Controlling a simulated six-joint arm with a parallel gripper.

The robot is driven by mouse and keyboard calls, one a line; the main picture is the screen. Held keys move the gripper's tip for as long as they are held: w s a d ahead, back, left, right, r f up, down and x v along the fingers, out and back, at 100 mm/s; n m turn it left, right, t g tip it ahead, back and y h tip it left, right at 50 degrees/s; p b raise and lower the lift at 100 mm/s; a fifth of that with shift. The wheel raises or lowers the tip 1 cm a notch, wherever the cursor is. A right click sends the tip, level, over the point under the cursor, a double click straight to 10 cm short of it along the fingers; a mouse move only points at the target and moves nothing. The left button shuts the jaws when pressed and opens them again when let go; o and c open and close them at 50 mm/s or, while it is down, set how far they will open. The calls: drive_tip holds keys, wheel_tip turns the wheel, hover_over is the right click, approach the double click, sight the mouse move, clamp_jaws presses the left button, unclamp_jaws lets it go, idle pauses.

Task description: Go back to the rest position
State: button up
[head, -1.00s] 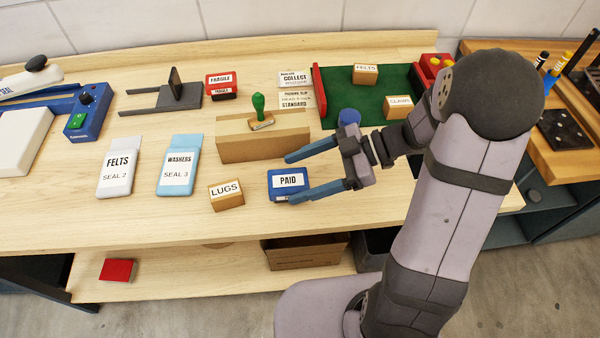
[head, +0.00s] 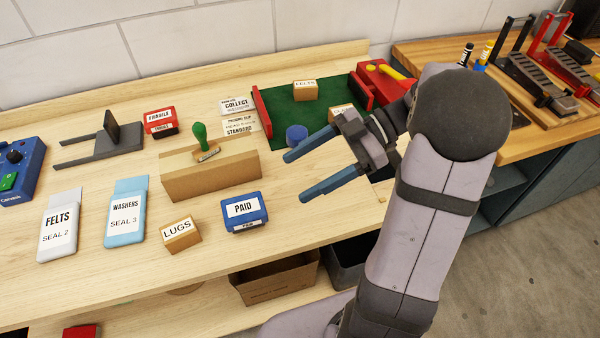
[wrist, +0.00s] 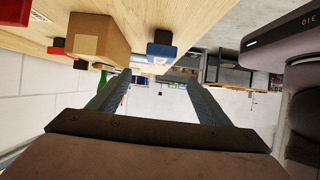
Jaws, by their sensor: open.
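My gripper (head: 321,168) is open in the head view, its two blue-grey fingers apart with nothing between them. It is above the right part of the bench, right of the PAID stamp (head: 244,211) and in front of the green mat (head: 300,115). In the wrist view my gripper's fingers (wrist: 155,92) also stand apart and empty. The wrist picture is tilted upside down, with the bench top (wrist: 215,12) at the top.
A cardboard box (head: 210,178) with a green-handled stamp (head: 202,141) stands left of my gripper. The LUGS box (head: 180,234), WASHERS pouch (head: 125,212) and FELTS pouch (head: 59,227) lie further left. A blue round object (head: 297,133) is just behind the fingers.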

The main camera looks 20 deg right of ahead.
idle(0.3)
